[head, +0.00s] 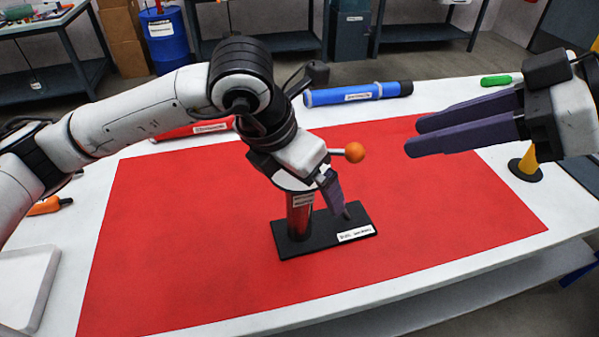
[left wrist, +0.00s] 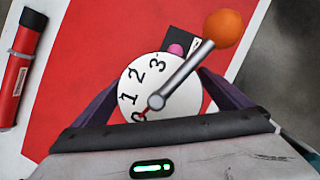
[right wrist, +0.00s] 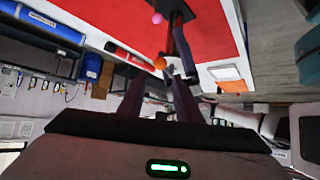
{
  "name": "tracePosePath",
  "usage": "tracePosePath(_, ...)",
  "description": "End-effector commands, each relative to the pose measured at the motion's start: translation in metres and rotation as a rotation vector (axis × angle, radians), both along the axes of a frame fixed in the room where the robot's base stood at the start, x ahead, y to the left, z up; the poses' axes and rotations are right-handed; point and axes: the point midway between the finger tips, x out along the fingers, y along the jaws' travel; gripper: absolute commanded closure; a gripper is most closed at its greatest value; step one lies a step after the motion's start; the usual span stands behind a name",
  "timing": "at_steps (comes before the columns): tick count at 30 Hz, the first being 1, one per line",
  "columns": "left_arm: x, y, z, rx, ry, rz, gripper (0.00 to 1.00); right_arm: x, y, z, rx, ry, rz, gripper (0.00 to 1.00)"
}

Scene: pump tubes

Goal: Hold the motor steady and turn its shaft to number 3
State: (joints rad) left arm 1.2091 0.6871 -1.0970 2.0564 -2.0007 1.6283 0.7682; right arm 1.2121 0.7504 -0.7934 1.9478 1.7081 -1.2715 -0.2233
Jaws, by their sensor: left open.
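The motor (head: 300,215) is a red upright cylinder on a black base plate (head: 318,238), largely hidden under my left gripper (head: 322,190). In the left wrist view, its white dial (left wrist: 133,85) shows the numbers 0 to 3. A grey lever (left wrist: 185,75) crosses the dial, ending in an orange ball (left wrist: 222,28); a red pointer mark (left wrist: 143,113) is near 0. My left gripper is open, its fingers on either side of the dial; contact cannot be told. The orange ball (head: 354,152) sticks out right in the head view. My right gripper (head: 413,135) is open and empty, right of the ball and apart from it.
A red mat (head: 180,240) covers most of the white table. A blue tube (head: 357,93) and a red tube (head: 190,131) lie at the back. A white tray (head: 25,285) is at left, a yellow cone-like piece (head: 529,165) at right. The front mat area is clear.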

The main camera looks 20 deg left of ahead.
Motion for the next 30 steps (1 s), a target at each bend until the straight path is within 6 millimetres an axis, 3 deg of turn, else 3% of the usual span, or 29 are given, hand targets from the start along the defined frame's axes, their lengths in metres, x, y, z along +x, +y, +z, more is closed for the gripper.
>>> tracePosePath(6,0.000,0.000,0.000,0.000,0.000,0.000,0.03,0.000,0.000,0.000,0.000,0.000,0.000,0.69)
tracePosePath(19,0.000,0.000,0.000,0.000,0.000,0.000,0.75,0.000,0.000,0.000,0.000,0.000,0.000,0.69)
tracePosePath(22,0.000,0.000,0.000,0.000,0.001,0.000,0.75,0.000,0.002,0.001,-0.005,0.000,0.005,0.53)
tracePosePath(26,0.000,0.000,0.000,0.000,0.000,-0.001,0.75,0.000,0.017,0.003,-0.058,-0.002,0.037,0.53)
tracePosePath(30,0.000,0.000,0.000,0.000,0.000,-0.001,0.75,-0.002,0.045,0.004,-0.205,-0.013,0.095,0.53)
